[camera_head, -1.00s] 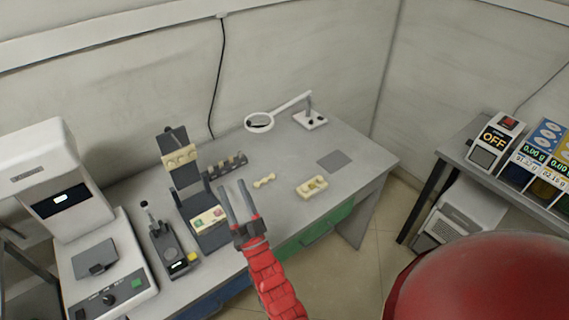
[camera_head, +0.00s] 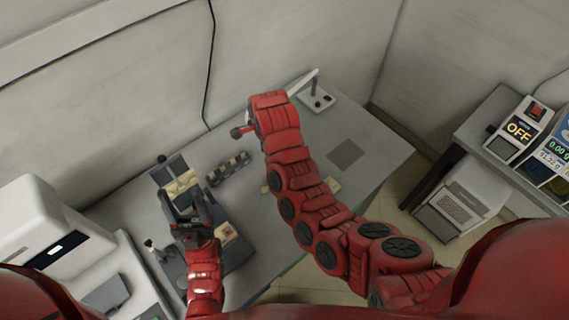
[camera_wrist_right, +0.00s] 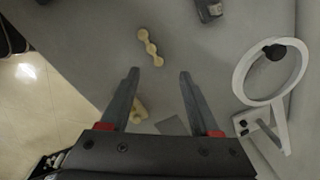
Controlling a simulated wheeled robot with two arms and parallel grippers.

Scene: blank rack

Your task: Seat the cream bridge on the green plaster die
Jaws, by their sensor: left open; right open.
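The cream bridge (camera_wrist_right: 150,47), a short row of rounded lumps, lies on the grey table just beyond my right fingertips in the right wrist view. In the head view only a sliver of it (camera_head: 265,189) shows beside my right arm. My right gripper (camera_wrist_right: 158,74) is open and empty; my arm hides most of it in the head view. My left gripper (camera_head: 184,204) is open at the dark upright stand (camera_head: 165,172), near its cream upper piece (camera_head: 184,183). A cream block (camera_head: 226,233) with a reddish patch sits on the stand's base. I cannot make out the green die now.
Another cream block (camera_wrist_right: 138,110) is partly behind my right finger, near a grey mat (camera_wrist_right: 172,126). A ring magnifier (camera_wrist_right: 245,88) stands to the right. Bare table surrounds the bridge.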

